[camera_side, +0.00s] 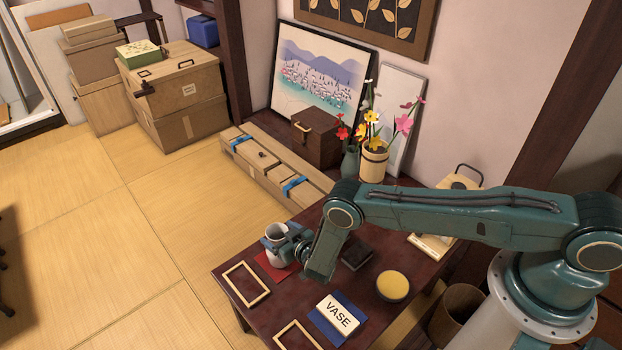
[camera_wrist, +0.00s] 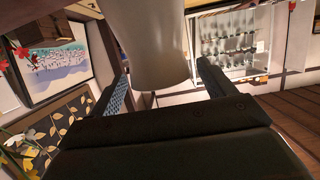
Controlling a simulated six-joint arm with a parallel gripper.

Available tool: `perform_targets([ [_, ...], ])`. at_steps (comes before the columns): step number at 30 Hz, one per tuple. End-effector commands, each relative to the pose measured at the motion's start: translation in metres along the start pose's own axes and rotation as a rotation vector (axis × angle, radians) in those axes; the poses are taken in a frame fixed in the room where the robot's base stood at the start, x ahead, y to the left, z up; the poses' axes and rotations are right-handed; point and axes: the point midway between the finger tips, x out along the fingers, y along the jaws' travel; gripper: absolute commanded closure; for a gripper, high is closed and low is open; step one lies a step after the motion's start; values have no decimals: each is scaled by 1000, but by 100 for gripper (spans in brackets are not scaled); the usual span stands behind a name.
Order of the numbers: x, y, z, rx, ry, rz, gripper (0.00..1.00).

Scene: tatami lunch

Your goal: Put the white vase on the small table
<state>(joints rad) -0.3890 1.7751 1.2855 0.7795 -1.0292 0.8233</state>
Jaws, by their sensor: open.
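The white vase (camera_side: 274,232) stands upright at the left part of the dark red small table (camera_side: 270,312), by a red cloth (camera_side: 268,268). My gripper (camera_side: 287,245) reaches it from the right, low over the table, and partly hides it. In the wrist view the pale body of the vase (camera_wrist: 150,35) fills the space between the two dark fingers of my gripper (camera_wrist: 163,85). The fingers are open, one on each side of the vase. Whether either finger touches it I cannot tell.
A blue mat with a white VASE sign (camera_side: 338,314) lies at the table's front. Two empty wooden frames (camera_side: 246,284), a dark box (camera_side: 357,254) and a round yellow-topped tin (camera_side: 392,286) lie around. A flower bucket (camera_side: 374,163) and long boxes (camera_side: 275,166) stand behind.

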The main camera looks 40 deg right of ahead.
Motion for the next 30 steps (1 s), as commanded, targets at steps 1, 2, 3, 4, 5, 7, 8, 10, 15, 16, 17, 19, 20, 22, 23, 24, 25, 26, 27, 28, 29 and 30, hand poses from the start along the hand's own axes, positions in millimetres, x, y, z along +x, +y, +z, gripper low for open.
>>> perform_targets([
  [1, -1, 0, -2, 0, 0, -1, 18],
  [2, -2, 0, -1, -1, 0, -1, 18],
  [3, -4, 0, -1, -2, 0, 0, 18],
  [4, -5, 0, 0, -2, -1, 0, 18],
  [5, -7, 0, 0, -1, -1, 0, 18],
  [7, -11, 0, 0, -1, -1, 1, 18],
  [8, -13, 0, 0, -2, -1, 0, 18],
  [10, -19, -1, 0, -2, -2, 0, 18],
  [15, -34, 0, 0, -2, -3, 0, 18],
  [16, -36, 0, 0, -3, -2, 0, 18],
  [17, -39, 0, 0, -3, -3, 0, 18],
  [19, -45, 0, 0, -3, -2, 0, 18],
  [20, -47, 0, 0, -3, -2, -1, 18],
  [22, -53, -1, 0, -3, -2, -2, 18],
  [23, -55, -1, 0, -3, -2, -1, 18],
  [24, -58, 0, 0, -3, -2, 0, 18],
  [25, -61, 0, 0, -2, -3, 0, 18],
  [26, -63, 0, 0, -3, -3, 0, 18],
  [27, -65, 0, 0, -1, -2, 1, 18],
  [28, -67, 0, 0, -2, -2, 1, 18],
  [29, -68, 0, 0, -1, -2, 1, 18],
  [30, -70, 0, 0, -2, -2, 1, 18],
])
